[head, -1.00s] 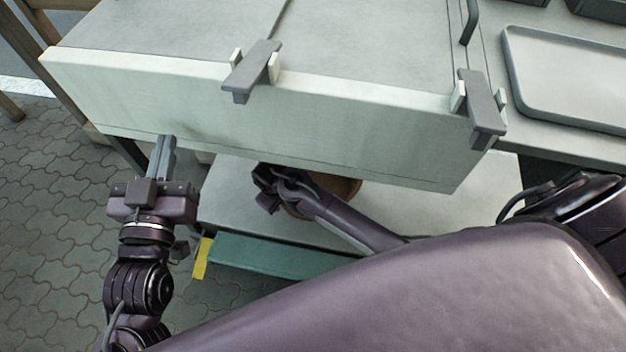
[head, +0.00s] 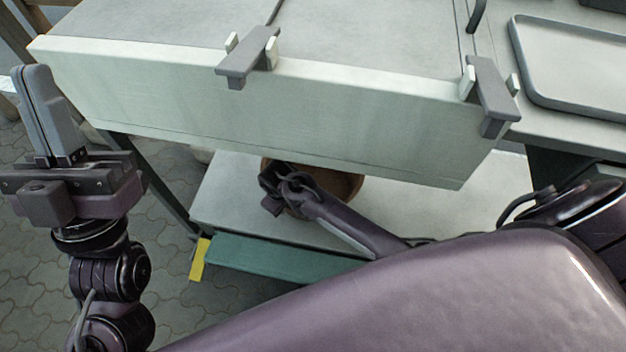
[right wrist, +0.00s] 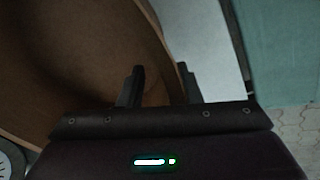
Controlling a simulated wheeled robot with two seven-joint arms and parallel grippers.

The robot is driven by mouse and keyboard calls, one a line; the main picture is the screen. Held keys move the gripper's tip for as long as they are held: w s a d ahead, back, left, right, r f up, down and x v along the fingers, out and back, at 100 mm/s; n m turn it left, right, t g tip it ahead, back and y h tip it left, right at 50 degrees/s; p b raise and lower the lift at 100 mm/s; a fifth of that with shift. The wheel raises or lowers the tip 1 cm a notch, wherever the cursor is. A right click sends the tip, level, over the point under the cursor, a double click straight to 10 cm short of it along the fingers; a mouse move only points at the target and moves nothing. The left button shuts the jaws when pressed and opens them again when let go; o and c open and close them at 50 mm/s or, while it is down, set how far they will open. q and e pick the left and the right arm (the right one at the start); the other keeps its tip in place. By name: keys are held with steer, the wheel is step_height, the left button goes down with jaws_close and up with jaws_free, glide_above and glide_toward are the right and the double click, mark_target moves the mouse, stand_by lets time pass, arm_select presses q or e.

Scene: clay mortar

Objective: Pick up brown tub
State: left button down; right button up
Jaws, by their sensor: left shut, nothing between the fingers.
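The brown tub (head: 345,184) stands on the lower shelf, partly hidden under the pale upper box and behind my right arm. In the right wrist view the tub (right wrist: 70,60) fills the left side, its curved rim running down toward the fingers. My right gripper (right wrist: 160,80) is open there, with one finger over the tub's inside and the other near its outer edge. I cannot tell whether either finger touches the wall. In the head view the right hand (head: 275,190) is at the tub's left side. My left gripper (head: 36,75) is shut and empty, pointing up at far left.
The pale upper box front (head: 270,115) overhangs the lower shelf (head: 430,205), leaving little room above the tub. Grey clamps (head: 247,56) sit on its top edge. A grey tray (head: 570,70) lies at upper right. A green strip (head: 270,258) edges the shelf.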

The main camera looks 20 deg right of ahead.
steer(key=shift+f, duration=0.2)
stand_by(0.5)
steer(key=shift+f, duration=0.1)
steer(key=shift+c, duration=0.5)
jaws_close()
